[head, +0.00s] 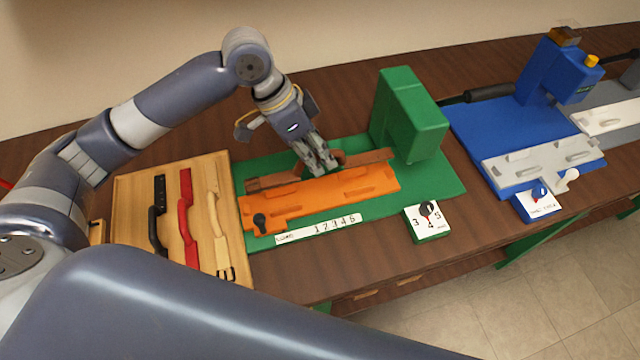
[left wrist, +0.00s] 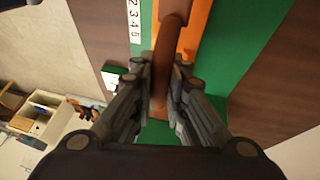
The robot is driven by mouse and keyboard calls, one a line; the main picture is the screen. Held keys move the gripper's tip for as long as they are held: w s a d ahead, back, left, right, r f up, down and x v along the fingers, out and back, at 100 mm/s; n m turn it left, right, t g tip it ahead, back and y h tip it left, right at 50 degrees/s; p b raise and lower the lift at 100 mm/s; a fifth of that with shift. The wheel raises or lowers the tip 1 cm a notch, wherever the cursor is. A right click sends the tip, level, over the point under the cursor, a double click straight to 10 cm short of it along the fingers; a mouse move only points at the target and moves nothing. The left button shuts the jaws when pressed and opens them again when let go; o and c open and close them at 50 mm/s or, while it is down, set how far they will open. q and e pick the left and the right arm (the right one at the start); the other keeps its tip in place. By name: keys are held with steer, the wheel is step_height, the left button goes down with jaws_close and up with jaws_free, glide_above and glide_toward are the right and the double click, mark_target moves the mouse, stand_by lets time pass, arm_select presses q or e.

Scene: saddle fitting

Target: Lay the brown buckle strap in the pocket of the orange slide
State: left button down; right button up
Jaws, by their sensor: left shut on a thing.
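The brown buckle strap (head: 372,157) is between the fingers of my left gripper (head: 322,166), which is shut on its raised handle. The strap lies lengthwise along the far side of the orange slide (head: 348,188), nearly parallel to it. I cannot tell whether it touches the slide or hangs above it. In the left wrist view the strap's curved handle (left wrist: 162,65) runs between the fingers, with part of the orange slide (left wrist: 197,25) beyond it. The slide's pocket is not clearly visible. My right gripper is not in view.
The slide sits on a green base (head: 440,182) with a green press (head: 410,115) at its far right. A wooden tray (head: 140,187) with black, red and cream straps stands left. A number dial (head: 428,220) is in front. A blue machine (head: 490,128) stands right.

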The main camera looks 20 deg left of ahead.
arm_select(q)
step_height(320, 180, down, 4)
steer(key=shift+a+f, duration=0.1)
steer(key=shift+f, duration=0.1)
step_height(320, 180, down, 4)
steer(key=shift+f+p, duration=0.1)
steer(key=shift+p, duration=0.4)
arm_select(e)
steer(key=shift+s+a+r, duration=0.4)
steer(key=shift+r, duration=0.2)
arm_select(q)
steer(key=c, duration=1.6)
jaws_free()
steer(key=shift+f, duration=0.1)
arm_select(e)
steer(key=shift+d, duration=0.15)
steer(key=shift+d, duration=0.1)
arm_select(q)
steer(key=shift+a+r, duration=0.1)
steer(key=shift+r, duration=0.2)
steer(key=b+v, duration=0.2)
steer(key=v, duration=0.9)
steer(key=shift+s+a+r, duration=0.1)
steer(key=shift+r, duration=0.25)
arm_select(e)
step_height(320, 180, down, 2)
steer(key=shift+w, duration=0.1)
